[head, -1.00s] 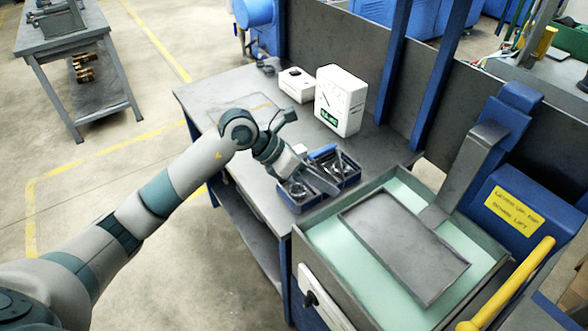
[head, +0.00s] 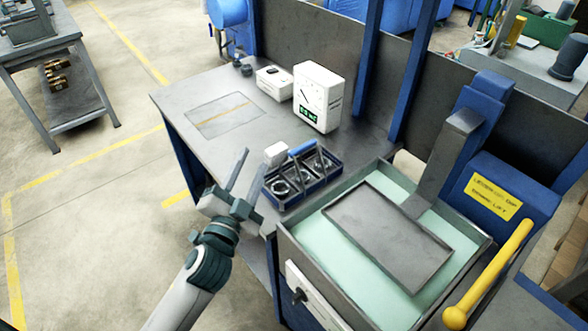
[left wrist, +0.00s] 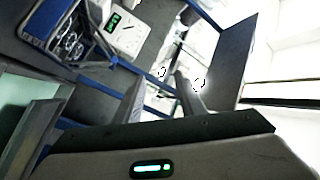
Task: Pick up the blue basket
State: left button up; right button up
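The blue basket (head: 296,194) stands on the grey workbench, at the corner beside the washing tank. It holds several metal rings, and its blue handle bar (head: 301,148) runs along the top. In the left wrist view the basket (left wrist: 38,22) is at the upper left, partly cut off by the frame. My left gripper (head: 252,168) is open and empty. It is at the bench's front edge, just left of the basket in the head view, and apart from it. My right gripper is not in view.
A small white block (head: 276,153) shows at the basket's back left. A white gauge box (head: 318,97) and a smaller white box (head: 274,83) stand behind. The tank (head: 282,262) with a grey tray (head: 388,237) is right of the basket.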

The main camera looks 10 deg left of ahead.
pick_arm(q)
jog(key=s+a+f+n+g+b, duration=0.15)
jog(key=s+f+g, duration=0.35)
jog(key=f, duration=1.3)
jog(key=s+f+n+g, duration=0.2)
jog(key=s+f+g, duration=0.35)
jog(key=f, duration=1.25)
jog(key=s+a+f+n+g+b, duration=0.15)
jog(key=s+f, duration=0.65)
jog(key=f, duration=0.9)
jog(key=s+f+g, duration=0.2)
jog(key=s+f, duration=0.5)
jog(key=s, duration=0.3)
jog(key=s+f+n+g, duration=0.1)
jog(key=s+f+g, duration=0.1)
jog(key=s+f, duration=0.5)
jog(key=s+f+n+g, duration=0.1)
jog(key=s+f+g, duration=0.1)
jog(key=s+f, duration=0.6)
jog(key=s, duration=0.6)
jog(key=shift+a+b, duration=0.3)
jog(key=shift+b, duration=0.05)
jog(key=shift+f, duration=0.1)
jog(key=shift+c, duration=0.6)
